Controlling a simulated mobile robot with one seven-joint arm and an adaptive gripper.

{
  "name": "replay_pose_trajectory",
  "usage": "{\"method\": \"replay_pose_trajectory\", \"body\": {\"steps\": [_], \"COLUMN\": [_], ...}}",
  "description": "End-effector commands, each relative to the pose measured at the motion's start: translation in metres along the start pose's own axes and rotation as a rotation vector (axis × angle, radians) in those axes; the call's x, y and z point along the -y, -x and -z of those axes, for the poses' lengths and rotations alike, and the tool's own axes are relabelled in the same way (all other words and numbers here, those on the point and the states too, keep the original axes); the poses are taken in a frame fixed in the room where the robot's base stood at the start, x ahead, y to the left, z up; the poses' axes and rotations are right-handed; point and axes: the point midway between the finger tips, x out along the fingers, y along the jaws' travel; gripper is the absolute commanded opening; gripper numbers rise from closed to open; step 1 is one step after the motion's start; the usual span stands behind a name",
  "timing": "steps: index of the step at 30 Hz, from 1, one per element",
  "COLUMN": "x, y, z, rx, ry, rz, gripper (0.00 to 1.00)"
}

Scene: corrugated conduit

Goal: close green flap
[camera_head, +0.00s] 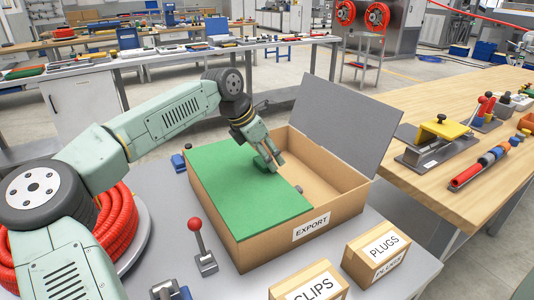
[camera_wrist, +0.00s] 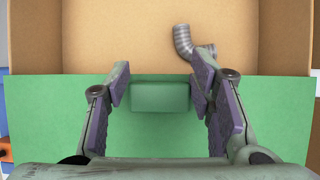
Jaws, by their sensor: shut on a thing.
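The cardboard box labelled EXPORT (camera_head: 311,228) stands on the grey table. Its green flap (camera_head: 235,195) lies across the left part of the opening, looking about level with the rim. The grey flap (camera_head: 347,125) on the other side stands up, leaning outward. My gripper (camera_head: 270,163) is at the inner edge of the green flap. In the wrist view, my gripper (camera_wrist: 160,88) has its fingers on both sides of a green block-shaped tab (camera_wrist: 160,97) at the flap's edge, shut on it. The fingers partly hide the tab in the head view.
A grey corrugated conduit piece (camera_wrist: 190,42) lies inside the box. A red-knobbed lever (camera_head: 198,245) and boxes labelled CLIPS (camera_head: 308,284) and PLUGS (camera_head: 376,252) stand in front. Red coiled conduit (camera_head: 118,220) lies at left. A wooden bench (camera_head: 455,115) with tools is at right.

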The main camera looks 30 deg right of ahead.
Motion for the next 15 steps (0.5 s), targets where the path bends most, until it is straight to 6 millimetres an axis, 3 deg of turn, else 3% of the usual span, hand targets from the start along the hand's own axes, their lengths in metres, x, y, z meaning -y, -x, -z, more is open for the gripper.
{"method": "replay_pose_trajectory", "body": {"steps": [3,4,13,15], "x": [0.0014,0.0015,0.0013,0.0011], "y": [-0.0038,-0.004,-0.004,-0.0038], "z": [-0.0022,-0.002,0.0005,0.0007], "rx": [0.005,0.004,0.0,0.0], "ry": [-0.007,-0.007,-0.003,-0.002], "rz": [0.001,0.001,0.004,0.003], "gripper": [0.0,0.5,0.7,0.7]}}
